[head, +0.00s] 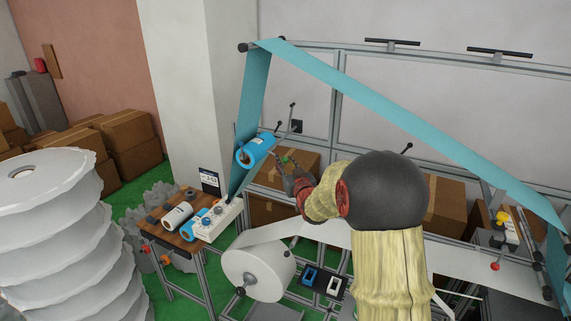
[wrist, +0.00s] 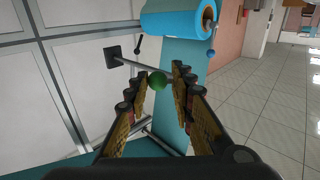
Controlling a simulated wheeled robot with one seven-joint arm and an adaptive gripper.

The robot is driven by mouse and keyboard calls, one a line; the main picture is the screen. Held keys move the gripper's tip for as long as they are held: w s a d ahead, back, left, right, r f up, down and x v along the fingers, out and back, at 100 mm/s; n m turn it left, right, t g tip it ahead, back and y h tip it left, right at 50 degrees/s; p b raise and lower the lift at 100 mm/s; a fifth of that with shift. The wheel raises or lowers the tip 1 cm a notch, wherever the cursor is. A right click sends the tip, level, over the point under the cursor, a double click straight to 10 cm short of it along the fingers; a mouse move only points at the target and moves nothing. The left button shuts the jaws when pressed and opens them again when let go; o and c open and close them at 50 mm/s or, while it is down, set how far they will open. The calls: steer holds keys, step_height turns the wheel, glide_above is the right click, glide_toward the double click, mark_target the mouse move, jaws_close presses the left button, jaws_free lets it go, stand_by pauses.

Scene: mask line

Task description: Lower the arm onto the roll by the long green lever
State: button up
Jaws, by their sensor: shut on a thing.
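The blue roll (head: 256,150) with a brown core hangs at the left end of the frame, with the teal web beside it. It also shows at the top of the wrist view (wrist: 172,22). The green ball knob of the lever (wrist: 157,81) sits between my fingertips in the wrist view. My gripper (head: 288,165) is shut on this knob, just right of and below the blue roll. A grey rod (wrist: 130,63) runs from a dark plate on the wall towards the knob. Whether the arm touches the roll cannot be told; my gripper and wrist hide part of the lever.
A wooden table (head: 152,222) with several rolls and a white switch box (head: 216,218) stands at lower left. A large white roll (head: 258,272) is below my gripper. A stack of white discs (head: 60,240) fills the left front. Cardboard boxes (head: 125,130) stand behind.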

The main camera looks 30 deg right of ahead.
steer(key=shift+d, duration=0.15)
jaws_close()
steer(key=shift+r, duration=0.1)
